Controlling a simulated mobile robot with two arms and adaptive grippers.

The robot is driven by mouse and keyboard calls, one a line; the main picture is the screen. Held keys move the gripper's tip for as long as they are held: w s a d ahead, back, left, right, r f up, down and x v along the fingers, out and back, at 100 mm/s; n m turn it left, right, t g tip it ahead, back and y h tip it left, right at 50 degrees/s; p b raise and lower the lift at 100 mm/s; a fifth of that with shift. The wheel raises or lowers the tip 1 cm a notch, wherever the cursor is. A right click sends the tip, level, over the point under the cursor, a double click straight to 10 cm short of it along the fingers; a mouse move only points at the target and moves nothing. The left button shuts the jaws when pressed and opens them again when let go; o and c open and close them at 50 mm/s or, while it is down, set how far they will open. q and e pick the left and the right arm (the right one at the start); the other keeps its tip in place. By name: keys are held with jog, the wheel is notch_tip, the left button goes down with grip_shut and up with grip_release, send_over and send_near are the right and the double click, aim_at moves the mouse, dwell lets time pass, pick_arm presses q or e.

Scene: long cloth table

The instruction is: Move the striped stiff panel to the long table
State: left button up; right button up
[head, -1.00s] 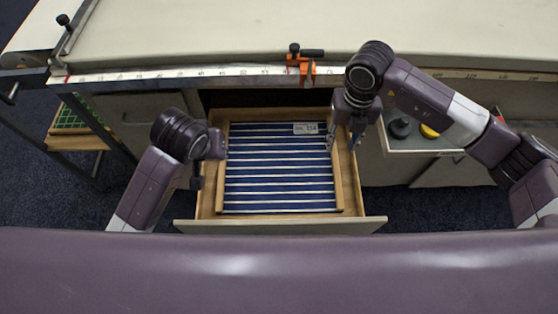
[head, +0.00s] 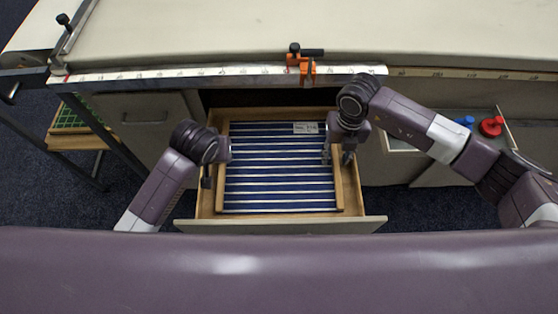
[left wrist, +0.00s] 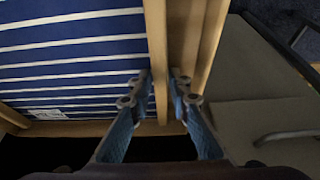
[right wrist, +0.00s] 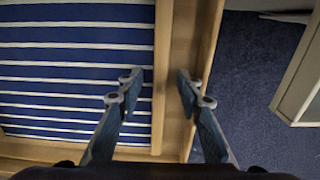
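The striped stiff panel (head: 280,175) is dark blue with white stripes, wooden side strips and a small white label. It lies flat in an open wooden drawer (head: 357,190) under the long table (head: 200,35). My left gripper (head: 217,166) is at the panel's left side. In the left wrist view its open fingers (left wrist: 161,88) are on either side of the panel's wooden strip (left wrist: 157,50). My right gripper (head: 338,156) is at the right side. In the right wrist view its open fingers (right wrist: 158,84) are either side of the other strip (right wrist: 162,50). Contact cannot be told.
An orange clamp (head: 305,66) sits on the table's front edge, along a metal ruler (head: 200,76). At right, another open drawer holds a red item (head: 491,125) and a blue item (head: 465,121). A green grid item (head: 72,117) rests on a low shelf at left. The tabletop is largely clear.

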jog(key=shift+c, duration=0.2)
pick_arm(q)
grip_shut()
pick_arm(e)
jog(key=c, duration=0.5)
grip_shut()
pick_arm(q)
jog(key=shift+r, duration=0.15)
pick_arm(e)
jog(key=shift+r, duration=0.15)
